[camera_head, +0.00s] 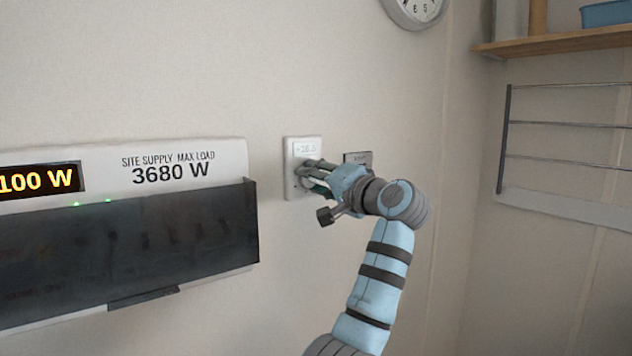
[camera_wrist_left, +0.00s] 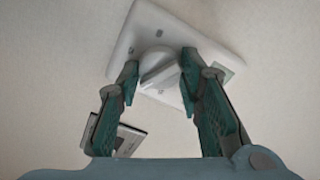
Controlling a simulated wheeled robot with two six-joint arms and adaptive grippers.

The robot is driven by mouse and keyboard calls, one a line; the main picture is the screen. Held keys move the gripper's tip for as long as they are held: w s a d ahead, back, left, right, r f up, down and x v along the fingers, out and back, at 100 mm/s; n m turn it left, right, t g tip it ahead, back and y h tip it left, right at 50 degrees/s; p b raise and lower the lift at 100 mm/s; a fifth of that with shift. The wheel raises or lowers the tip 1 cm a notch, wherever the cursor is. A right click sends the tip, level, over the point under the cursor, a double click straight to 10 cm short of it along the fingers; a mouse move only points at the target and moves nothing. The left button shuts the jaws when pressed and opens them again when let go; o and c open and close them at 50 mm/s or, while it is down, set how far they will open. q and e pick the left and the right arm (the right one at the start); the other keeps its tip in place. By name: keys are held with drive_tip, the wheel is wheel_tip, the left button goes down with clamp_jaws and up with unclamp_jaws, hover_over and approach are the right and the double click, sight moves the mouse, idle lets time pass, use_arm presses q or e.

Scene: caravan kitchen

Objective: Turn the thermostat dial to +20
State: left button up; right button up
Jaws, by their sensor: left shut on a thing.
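The thermostat is a white wall plate (camera_head: 290,160) with a small display (camera_head: 306,148) at its top. The display seems to read 18.5; its sign is too small to be sure of. In the left wrist view the white round dial (camera_wrist_left: 157,68) with a raised grip bar sits on the plate (camera_wrist_left: 205,32). My left gripper (camera_head: 309,175) reaches the plate from the right, its fingers on either side of the dial and shut on it. In the head view the gripper hides most of the dial. My right gripper is in neither view.
A small grey wall plate (camera_head: 358,158) is just right of the thermostat, partly behind my left gripper. A power panel (camera_head: 200,148) with a dark cover (camera_head: 130,240) is at left. A clock (camera_head: 415,10), a shelf (camera_head: 560,42) and a rail rack (camera_head: 507,140) are at right.

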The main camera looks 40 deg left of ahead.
use_arm(q)
drive_tip(key=shift+f, duration=0.15)
idle(0.3)
drive_tip(key=o, duration=1.2)
drive_tip(key=shift+c, duration=0.2)
drive_tip(key=v, duration=1.2)
